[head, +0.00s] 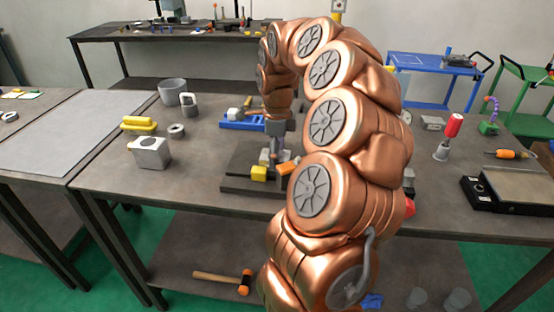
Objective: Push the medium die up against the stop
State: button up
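A dark grey fixture plate (235,184) lies on the middle table. A small yellow block (259,174), an orange block (285,169) and a grey block (265,156) sit on or at it. I cannot tell which of these is the medium die, or which part is the stop. My gripper (279,157) points down over the fixture, among the blocks. Its fingers are too small and dark to show whether they are open or touch anything. My copper-coloured arm hides the fixture's right side.
Behind the fixture is a blue tray (238,121) with items. To the left stand a grey metal block (150,152), a yellow object (138,124), a ring (177,131) and a grey pot (172,91). A red-handled tool (452,127) stands at right. The front left tabletop is clear.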

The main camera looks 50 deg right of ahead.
notch_tip(320, 180, up, 9)
jog(key=shift+f, duration=0.15)
jog(key=shift+r, duration=0.5)
